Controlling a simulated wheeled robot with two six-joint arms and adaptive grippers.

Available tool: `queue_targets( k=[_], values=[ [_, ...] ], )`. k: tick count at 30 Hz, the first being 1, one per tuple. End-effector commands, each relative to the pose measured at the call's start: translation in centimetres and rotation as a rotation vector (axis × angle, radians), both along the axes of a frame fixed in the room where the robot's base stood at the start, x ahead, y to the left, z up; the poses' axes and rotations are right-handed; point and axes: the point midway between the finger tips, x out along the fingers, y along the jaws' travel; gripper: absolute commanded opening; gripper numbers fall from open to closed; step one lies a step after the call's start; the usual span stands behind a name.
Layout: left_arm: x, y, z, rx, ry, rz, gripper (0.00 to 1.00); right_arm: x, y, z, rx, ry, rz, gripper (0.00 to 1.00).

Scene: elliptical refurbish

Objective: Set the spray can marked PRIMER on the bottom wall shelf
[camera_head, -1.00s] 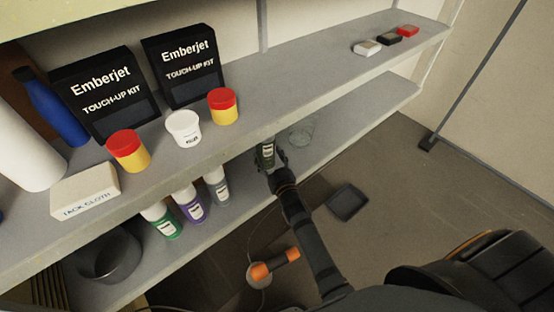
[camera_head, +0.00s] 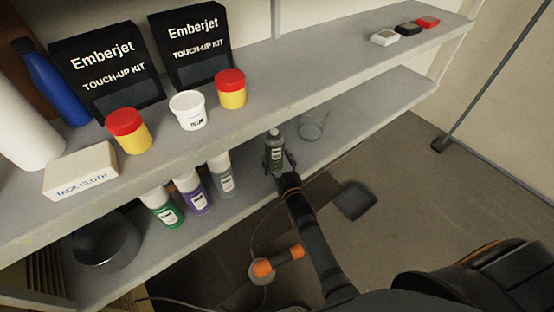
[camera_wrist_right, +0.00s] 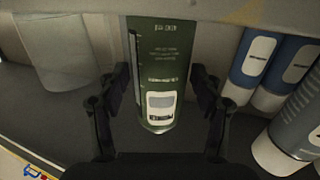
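A dark green-grey spray can (camera_head: 275,155) with a white label is between the fingers of my right gripper (camera_head: 279,165), at the front of the bottom shelf (camera_head: 240,208). The can also fills the middle of the right wrist view (camera_wrist_right: 158,65). My left gripper is not in view.
Green (camera_head: 163,207), purple (camera_head: 193,194) and grey (camera_head: 222,177) cans stand left of the held can. A clear glass (camera_head: 313,124) stands to its right. The upper shelf (camera_head: 330,80) overhangs, carrying boxes and pots. A round dark pan (camera_head: 105,242) is at left.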

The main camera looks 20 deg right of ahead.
Motion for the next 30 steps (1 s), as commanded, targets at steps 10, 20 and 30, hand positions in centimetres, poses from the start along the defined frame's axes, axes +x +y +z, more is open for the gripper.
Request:
queue_targets(
  k=[10, 20, 30],
  values=[
    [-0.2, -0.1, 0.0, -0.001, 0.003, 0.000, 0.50, 0.0, 0.0, 0.0, 0.000, 0.000, 0.000, 0.84],
    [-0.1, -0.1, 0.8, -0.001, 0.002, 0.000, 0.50, -4.2, -0.2, 0.3, 0.000, 0.004, -0.001, 0.84],
    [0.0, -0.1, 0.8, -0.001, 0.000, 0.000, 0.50, -11.1, -0.5, 0.4, -0.001, 0.001, 0.000, 0.84]
  ],
)
